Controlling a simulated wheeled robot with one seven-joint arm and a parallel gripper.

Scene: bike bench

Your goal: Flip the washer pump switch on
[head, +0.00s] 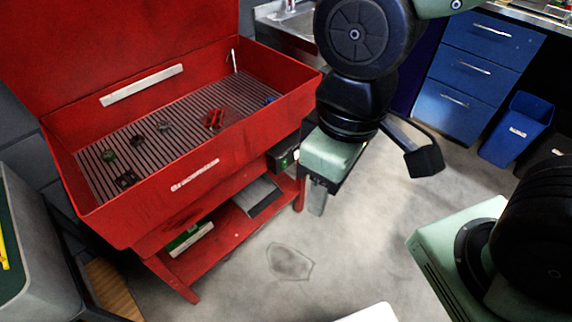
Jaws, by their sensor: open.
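The red parts washer (150,220) stands at the left with its lid raised. A small dark box with a green spot, apparently the pump switch box (282,156), sits under the right end of its basin. The switch lever is too small to read as on or off. My gripper (316,200) hangs just right of this box, pointing down, open and empty. The gap between its fingers is hard to see from this angle. It appears apart from the box, though the depth between them is unclear.
Several small dark parts and a red part (213,119) lie on the basin's grate. A grey tray (252,196) and a green-and-white box (188,239) are on the lower shelf. Blue drawers (468,72) and a blue bin (517,130) stand back right. The middle floor is clear.

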